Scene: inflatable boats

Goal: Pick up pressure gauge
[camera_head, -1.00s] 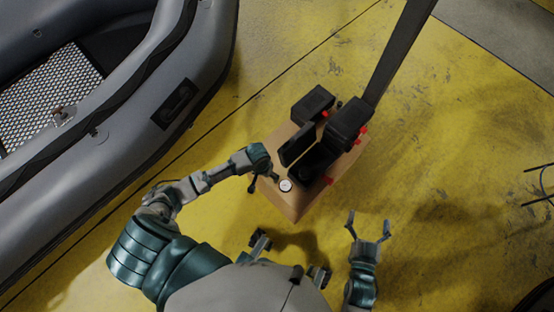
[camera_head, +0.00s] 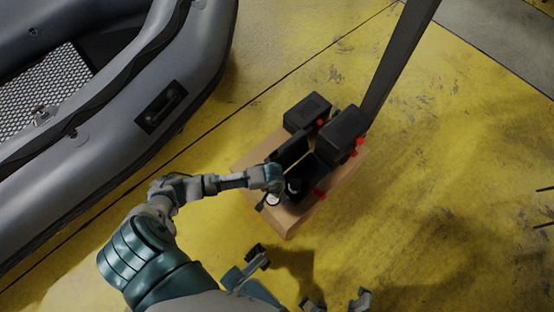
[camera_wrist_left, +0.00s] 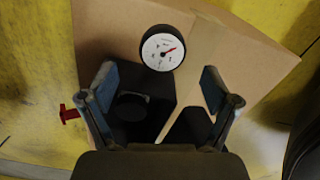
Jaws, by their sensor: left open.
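The pressure gauge (camera_head: 272,199) is a small round dial with a white face and black rim. It rests on the cardboard box (camera_head: 289,221), beside a black case.
Black cases (camera_head: 342,130) with red latches stand on the box. A dark post (camera_head: 398,55) rises behind them. A grey inflatable boat (camera_head: 190,85) lies at the left. The yellow floor (camera_head: 440,170) to the right is largely clear.

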